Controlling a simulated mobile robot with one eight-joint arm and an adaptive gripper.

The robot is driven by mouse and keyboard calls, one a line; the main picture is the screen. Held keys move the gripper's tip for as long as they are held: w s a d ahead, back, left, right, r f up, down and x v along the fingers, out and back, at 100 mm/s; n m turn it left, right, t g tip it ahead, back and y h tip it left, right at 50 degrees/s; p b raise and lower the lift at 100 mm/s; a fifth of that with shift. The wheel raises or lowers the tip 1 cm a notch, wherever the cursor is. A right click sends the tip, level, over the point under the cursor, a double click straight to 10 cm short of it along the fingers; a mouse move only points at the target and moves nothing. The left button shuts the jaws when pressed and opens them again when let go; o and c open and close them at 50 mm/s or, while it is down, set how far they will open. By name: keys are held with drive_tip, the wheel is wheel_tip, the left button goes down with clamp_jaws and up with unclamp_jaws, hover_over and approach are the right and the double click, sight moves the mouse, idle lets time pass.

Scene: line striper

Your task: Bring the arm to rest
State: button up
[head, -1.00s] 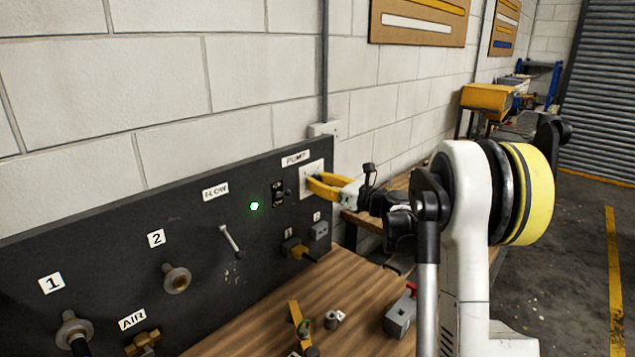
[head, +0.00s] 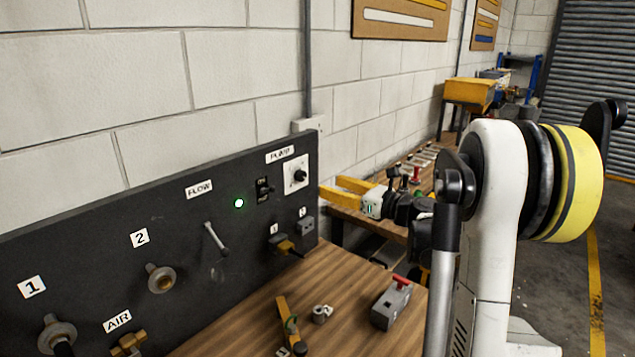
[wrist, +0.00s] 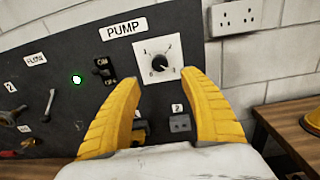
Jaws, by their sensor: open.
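My gripper (head: 347,192) is open and empty, with its two yellow fingers spread. In the head view it is in the air at the right end of the black panel (head: 90,235), apart from the PUMP knob (head: 299,175). In the wrist view the fingers (wrist: 165,115) point at the panel, and the pump knob (wrist: 159,63) on its white dial shows uncovered between and beyond them. My white and yellow arm stands at the right of the head view.
A wooden bench (head: 250,300) below the panel holds a grey box with a red switch (head: 392,303), a small metal fitting (head: 321,313) and a yellow-handled tool (head: 288,322). A green lamp (head: 239,203) is lit. A second bench (head: 415,165) stands behind my gripper. Open floor lies at right.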

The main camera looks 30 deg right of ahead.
drive_tip(key=shift+s+d, duration=0.25)
drive_tip(key=shift+s, duration=0.4)
drive_tip(key=s+a+f+n+g+h, duration=0.1)
drive_tip(key=s+a+f+n+g, duration=0.2)
drive_tip(key=a+n, duration=0.6)
drive_tip(key=s+a+f+n+g, duration=0.1)
drive_tip(key=s+a+n+g, duration=0.35)
drive_tip(key=a, duration=0.75)
drive_tip(key=s+a+f+n+g+h, duration=0.1)
drive_tip(key=s+a+f+n+h, duration=0.1)
drive_tip(key=s+n, duration=0.7)
drive_tip(key=s+a+f+n+g+h+b, duration=0.1)
drive_tip(key=s+a+f+n+h, duration=0.2)
drive_tip(key=s+n, duration=0.6)
wheel_tip(320, 180, down, 2)
drive_tip(key=shift+s+f+h, duration=0.1)
drive_tip(key=shift+s+h, duration=0.3)
drive_tip(key=shift+s, duration=0.8)
